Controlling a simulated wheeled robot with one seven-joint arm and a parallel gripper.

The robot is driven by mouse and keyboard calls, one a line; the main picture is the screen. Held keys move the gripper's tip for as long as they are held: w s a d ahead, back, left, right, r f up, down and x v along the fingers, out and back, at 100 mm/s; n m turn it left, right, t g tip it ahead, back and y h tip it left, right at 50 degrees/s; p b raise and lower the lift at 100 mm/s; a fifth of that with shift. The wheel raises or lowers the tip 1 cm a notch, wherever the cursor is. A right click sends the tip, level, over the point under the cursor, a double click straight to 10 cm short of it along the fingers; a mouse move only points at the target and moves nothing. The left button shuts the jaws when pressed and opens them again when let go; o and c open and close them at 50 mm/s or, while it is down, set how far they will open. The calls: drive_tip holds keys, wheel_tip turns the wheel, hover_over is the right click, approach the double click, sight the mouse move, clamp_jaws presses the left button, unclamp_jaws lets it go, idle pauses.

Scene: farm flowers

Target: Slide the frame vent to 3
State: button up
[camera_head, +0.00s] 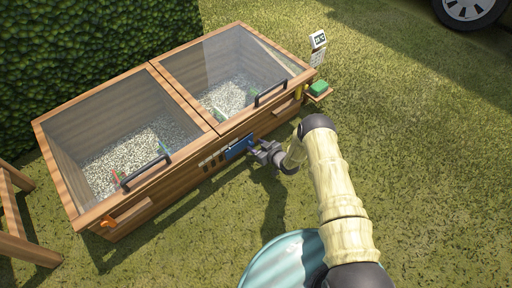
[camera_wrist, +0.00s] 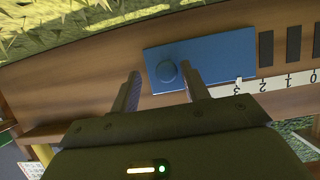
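The frame vent is a blue sliding plate (camera_head: 239,147) on the front wall of the wooden cold frame, right of dark slots. In the wrist view the blue plate (camera_wrist: 215,55) carries a round blue knob (camera_wrist: 167,71). A small white mark at the plate's lower right corner stands at about the 3 of the white scale (camera_wrist: 275,86), which reads 0 to 3. My gripper (camera_wrist: 160,84) is open, its fingers apart on either side of the knob. The right finger is close to the knob; I cannot tell if they touch. In the head view my gripper (camera_head: 262,152) is at the plate's right end.
Dark vent slots (camera_wrist: 293,45) show uncovered beside the plate. The frame has two glazed lids with black handles (camera_head: 271,94). A green block (camera_head: 318,88) sits on a side shelf at right. A teal round surface (camera_head: 285,262) is near the bottom. Grass is open at right.

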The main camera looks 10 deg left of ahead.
drive_tip(key=shift+s+d+r+p, duration=0.25)
drive_tip(key=shift+s+p, duration=0.1)
drive_tip(key=shift+p, duration=0.05)
drive_tip(key=p+v, duration=0.8)
drive_tip(key=v, duration=0.8)
drive_tip(key=shift+d+p, duration=0.25)
drive_tip(key=shift+p, duration=0.05)
